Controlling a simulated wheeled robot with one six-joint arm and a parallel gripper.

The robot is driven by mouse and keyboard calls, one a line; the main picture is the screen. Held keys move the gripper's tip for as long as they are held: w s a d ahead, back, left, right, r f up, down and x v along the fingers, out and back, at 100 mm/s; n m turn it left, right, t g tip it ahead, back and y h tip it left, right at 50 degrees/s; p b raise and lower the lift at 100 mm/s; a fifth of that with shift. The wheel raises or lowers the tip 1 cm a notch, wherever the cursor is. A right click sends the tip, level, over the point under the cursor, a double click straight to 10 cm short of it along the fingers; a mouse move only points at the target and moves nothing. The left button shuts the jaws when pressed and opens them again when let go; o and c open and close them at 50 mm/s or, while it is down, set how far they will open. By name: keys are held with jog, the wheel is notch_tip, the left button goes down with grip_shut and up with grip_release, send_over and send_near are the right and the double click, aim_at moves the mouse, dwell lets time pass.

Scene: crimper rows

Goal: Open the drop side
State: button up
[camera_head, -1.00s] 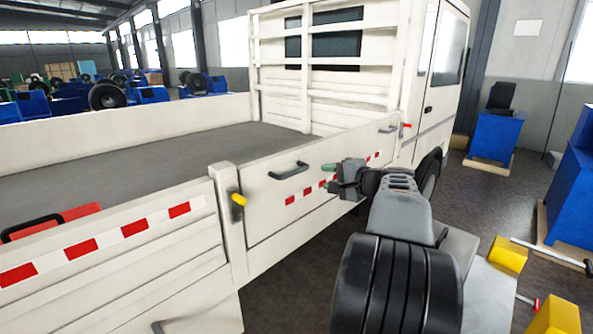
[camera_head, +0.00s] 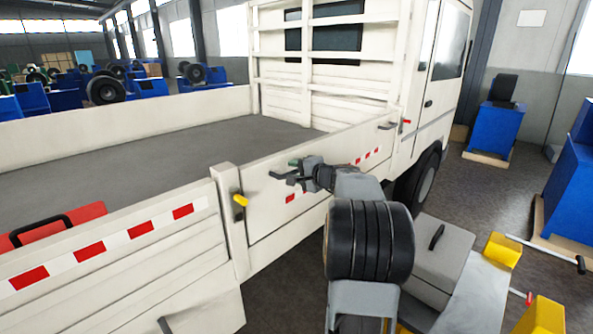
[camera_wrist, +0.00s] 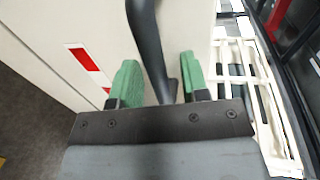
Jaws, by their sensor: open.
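The drop side is a white panel (camera_head: 265,221) with red and white stripes on the truck's flank, standing upright. Its dark handle (camera_wrist: 146,30) runs between my fingers in the wrist view; in the head view my gripper mostly covers it. My gripper (camera_head: 284,171) is at the panel's upper outer face. In the wrist view my gripper (camera_wrist: 158,60) is open, with one green finger on each side of the handle and gaps showing. A yellow latch (camera_head: 240,201) sits on the post at the panel's left end, and a red latch (camera_head: 405,122) near its far end.
The grey truck bed (camera_head: 180,160) lies behind the panel, with a red case (camera_head: 85,216) at lower left. The cab (camera_head: 440,70) stands beyond. Blue machines (camera_head: 496,130) stand on the right. Dark floor is open beside the truck.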

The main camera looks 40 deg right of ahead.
grip_shut()
dwell(0.4)
